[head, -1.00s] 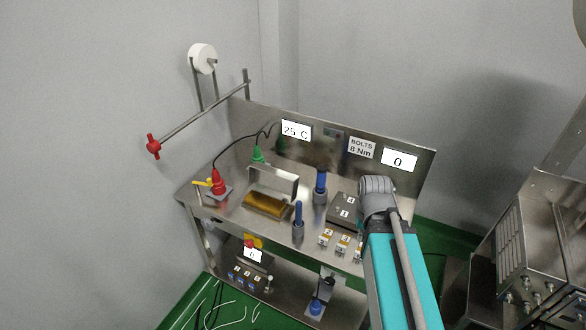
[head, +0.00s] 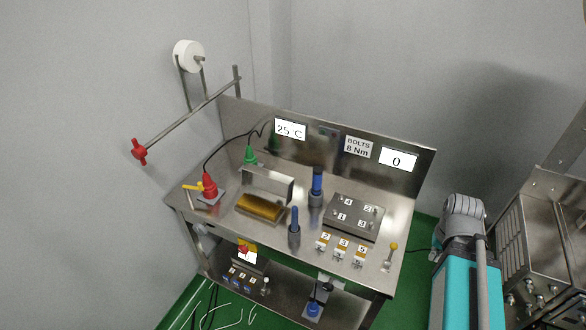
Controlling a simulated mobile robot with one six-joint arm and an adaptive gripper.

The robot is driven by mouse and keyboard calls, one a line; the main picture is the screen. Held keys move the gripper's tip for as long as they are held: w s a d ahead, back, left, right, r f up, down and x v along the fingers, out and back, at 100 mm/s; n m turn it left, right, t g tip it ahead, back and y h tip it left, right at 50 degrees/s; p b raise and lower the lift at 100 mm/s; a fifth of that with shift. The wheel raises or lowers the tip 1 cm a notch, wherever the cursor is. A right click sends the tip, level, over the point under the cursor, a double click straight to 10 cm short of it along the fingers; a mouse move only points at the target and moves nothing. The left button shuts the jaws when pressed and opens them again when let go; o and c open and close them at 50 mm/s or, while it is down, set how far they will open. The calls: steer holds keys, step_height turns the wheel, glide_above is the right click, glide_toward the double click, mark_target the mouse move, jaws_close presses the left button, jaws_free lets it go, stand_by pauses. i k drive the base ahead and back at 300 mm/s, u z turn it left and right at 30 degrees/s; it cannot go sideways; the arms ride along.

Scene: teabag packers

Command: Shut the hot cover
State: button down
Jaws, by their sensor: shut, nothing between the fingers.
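On the steel bench (head: 225,215), a grey metal plate or frame (head: 268,184) stands upright behind an amber-brown block (head: 260,208). It looks like the hot cover in a raised position, though no label on it can be read. A display (head: 290,128) on the panel behind it reads 25 C. My gripper is not visible. Only my arm's teal link and grey joint show at the right, beyond the bench's right end and well apart from the cover.
Near the cover stand a red plug-like part (head: 210,186), a green one (head: 249,156) with a black cable, and blue-handled tools (head: 294,222). A numbered bolt plate (head: 354,216) and a yellow-knobbed lever (head: 391,254) are on the right. A metal machine (head: 545,240) stands far right.

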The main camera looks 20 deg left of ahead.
mark_target(280, 184)
steer(key=z, duration=0.5)
steer(key=k, duration=0.75)
steer(key=u, duration=1.15)
steer(key=i, duration=1)
